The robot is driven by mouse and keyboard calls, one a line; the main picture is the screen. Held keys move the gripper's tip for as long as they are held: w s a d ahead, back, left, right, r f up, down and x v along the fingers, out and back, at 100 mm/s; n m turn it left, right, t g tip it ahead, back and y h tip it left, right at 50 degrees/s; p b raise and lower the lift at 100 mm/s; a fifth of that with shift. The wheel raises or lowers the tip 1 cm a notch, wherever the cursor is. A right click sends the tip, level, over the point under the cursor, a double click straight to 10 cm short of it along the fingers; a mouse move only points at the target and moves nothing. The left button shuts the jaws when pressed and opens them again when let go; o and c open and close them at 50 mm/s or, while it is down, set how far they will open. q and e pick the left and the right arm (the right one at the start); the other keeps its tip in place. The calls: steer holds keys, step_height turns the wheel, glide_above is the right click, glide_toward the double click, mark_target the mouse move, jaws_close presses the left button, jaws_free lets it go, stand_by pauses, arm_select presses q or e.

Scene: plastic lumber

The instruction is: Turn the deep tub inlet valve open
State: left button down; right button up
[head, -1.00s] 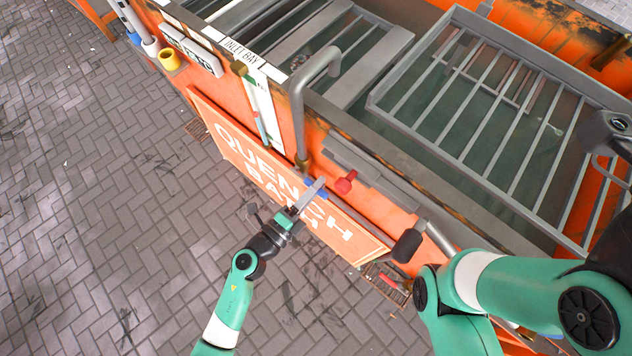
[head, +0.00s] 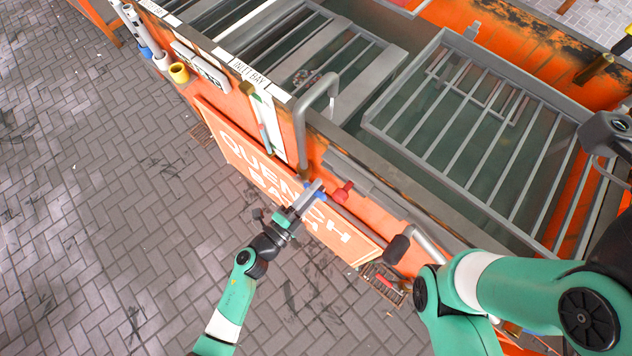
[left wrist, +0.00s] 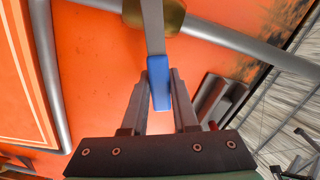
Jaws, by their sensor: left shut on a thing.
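The inlet valve has a blue lever handle (head: 320,196) low on the orange tub wall, under the bent grey inlet pipe (head: 301,125). In the left wrist view the blue lever (left wrist: 159,82) lies between the two grey fingers, below a brass valve body (left wrist: 155,14) on a grey pipe. My left gripper (head: 309,195) is shut on this blue lever; its fingers partly hide the lever in the head view. My right arm shows at the right of the head view, but its gripper cannot be seen.
A red handle (head: 343,190) sits just right of the blue lever. The orange QUENCH BATH sign (head: 260,165) hangs close beside the left gripper. A grey pipe with a black end (head: 398,248) juts out farther right. The paved floor (head: 100,200) at left is clear.

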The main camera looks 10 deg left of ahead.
arm_select(q)
steer(key=shift+w+a+r+n+p, duration=0.15)
steer(key=shift+r+n+p, duration=0.3)
steer(key=shift+n+p, duration=0.25)
steer(key=shift+w+a+r+n+p, duration=0.15)
steer(key=shift+r+n+p, duration=0.25)
steer(key=shift+n+p, duration=0.25)
steer(key=shift+s, duration=0.1)
steer(key=c, duration=0.7)
jaws_free()
steer(key=shift+s+a, duration=0.25)
steer(key=shift+p+v, duration=2.15)
steer(key=shift+v, duration=3.35)
